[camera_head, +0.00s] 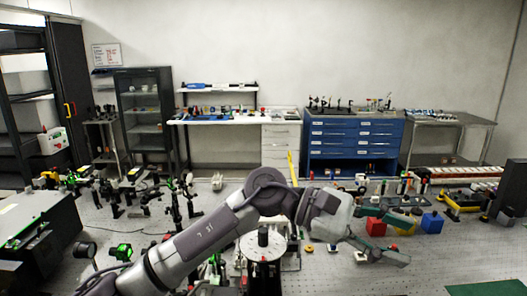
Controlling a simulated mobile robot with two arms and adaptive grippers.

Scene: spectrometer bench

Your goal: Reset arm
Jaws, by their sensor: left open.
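My left arm comes in from the bottom left and bends over the middle of the optical bench (335,270). My left gripper (407,240) is at the right of centre, its fingers apart and pointing right. It appears empty. A red block (376,227) and a blue block (432,223) show close to the fingers in the picture. I cannot tell the exact distance between the fingers and the blocks. My right gripper is not in view.
Several optical mounts stand at the left, with a dark box (35,235) at the left edge. A black post mount (263,262) stands at front centre. A yellow-and-black part (460,202) lies at right. Blue drawers (353,142) stand behind.

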